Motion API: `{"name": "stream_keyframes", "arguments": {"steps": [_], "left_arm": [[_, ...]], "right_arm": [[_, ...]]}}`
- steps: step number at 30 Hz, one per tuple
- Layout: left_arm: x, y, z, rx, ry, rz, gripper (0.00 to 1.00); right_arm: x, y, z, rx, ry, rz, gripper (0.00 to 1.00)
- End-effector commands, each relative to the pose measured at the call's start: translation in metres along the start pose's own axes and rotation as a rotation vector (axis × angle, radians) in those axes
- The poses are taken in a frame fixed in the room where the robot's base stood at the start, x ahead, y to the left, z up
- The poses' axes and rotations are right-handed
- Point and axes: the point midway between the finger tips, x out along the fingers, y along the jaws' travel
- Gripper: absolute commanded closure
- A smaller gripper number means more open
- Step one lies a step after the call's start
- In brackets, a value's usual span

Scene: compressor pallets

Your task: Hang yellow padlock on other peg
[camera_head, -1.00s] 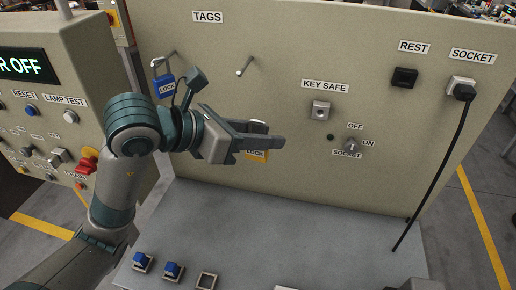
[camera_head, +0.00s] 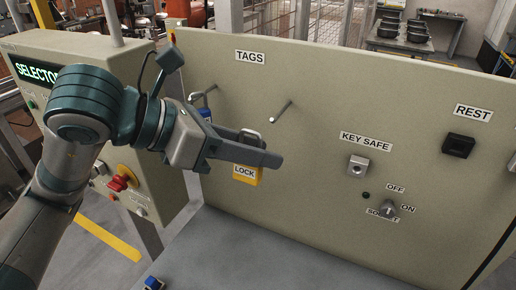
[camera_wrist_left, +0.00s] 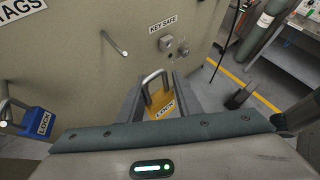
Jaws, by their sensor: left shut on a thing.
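The yellow padlock (camera_head: 245,176) has a LOCK label and a metal shackle. My left gripper (camera_head: 262,150) is shut on it, and the body hangs below the fingers. In the left wrist view the padlock (camera_wrist_left: 161,104) sits between the fingers with its shackle up. The bare peg (camera_head: 282,111) sticks out of the panel just above the gripper; it also shows in the left wrist view (camera_wrist_left: 115,44). The padlock is apart from it. A blue padlock (camera_wrist_left: 37,122) hangs to the left, partly hidden by my arm in the head view. My right gripper is out of view.
The upright beige panel (camera_head: 320,210) carries a TAGS label, a key safe (camera_head: 357,166), a socket switch (camera_head: 387,209) and a black REST socket (camera_head: 458,145). A grey shelf (camera_head: 240,255) lies below, mostly clear. A side cabinet with a red knob (camera_head: 122,180) stands left.

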Motion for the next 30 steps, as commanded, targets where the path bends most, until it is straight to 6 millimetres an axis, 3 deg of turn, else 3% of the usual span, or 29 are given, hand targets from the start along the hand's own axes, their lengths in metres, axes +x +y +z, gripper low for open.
{"name": "stream_keyframes", "arguments": {"steps": [30], "left_arm": [[0.025,0.02,0.016,-0.001,-0.001,-0.002,0.93]], "right_arm": [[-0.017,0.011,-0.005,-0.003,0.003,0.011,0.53]]}}
